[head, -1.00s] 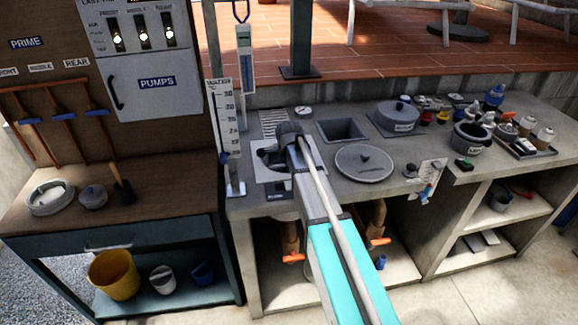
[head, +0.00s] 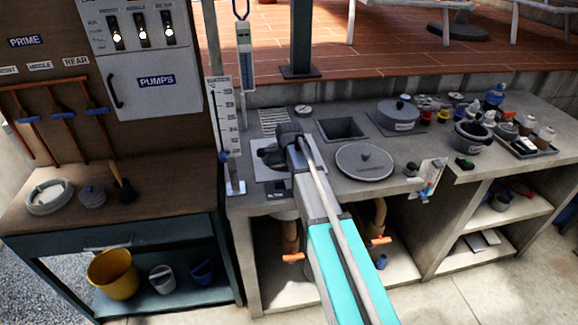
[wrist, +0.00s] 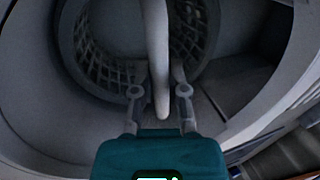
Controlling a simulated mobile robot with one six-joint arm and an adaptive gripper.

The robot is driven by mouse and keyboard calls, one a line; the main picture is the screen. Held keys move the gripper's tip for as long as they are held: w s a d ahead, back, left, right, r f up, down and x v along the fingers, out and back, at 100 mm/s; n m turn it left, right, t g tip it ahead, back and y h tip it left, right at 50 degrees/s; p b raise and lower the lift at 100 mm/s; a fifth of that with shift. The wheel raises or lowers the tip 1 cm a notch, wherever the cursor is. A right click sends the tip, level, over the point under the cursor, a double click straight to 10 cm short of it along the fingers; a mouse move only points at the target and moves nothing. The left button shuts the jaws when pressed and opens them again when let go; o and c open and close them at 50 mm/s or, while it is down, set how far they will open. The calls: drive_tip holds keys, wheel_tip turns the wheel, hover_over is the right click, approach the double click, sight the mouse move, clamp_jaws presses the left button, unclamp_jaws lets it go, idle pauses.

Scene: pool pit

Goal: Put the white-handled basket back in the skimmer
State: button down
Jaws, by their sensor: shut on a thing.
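In the wrist view my gripper (wrist: 161,80) is shut on the pale handle (wrist: 155,35) of the basket. The basket's grey lattice wall (wrist: 90,48) shows behind the handle, with its round bottom partly visible. The basket sits within the round, light-grey skimmer well (wrist: 40,110); whether it is fully seated I cannot tell. In the head view my arm reaches over the counter to the skimmer's pale square surround (head: 266,186), at the counter's left end. My wrist hides most of the opening, and the gripper's fingers and the basket are hidden there.
A round grey lid (head: 365,163) lies just right of the skimmer. A square opening (head: 342,128) is behind it. A tall scale board (head: 224,125) and a blue-framed workbench (head: 130,195) are close on the left.

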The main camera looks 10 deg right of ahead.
drive_tip(key=c, duration=0.6)
unclamp_jaws()
drive_tip(key=shift+o, duration=0.9)
drive_tip(key=shift+r, duration=0.15)
drive_tip(key=shift+r+p, duration=2.3)
drive_tip(key=shift+p, duration=0.2)
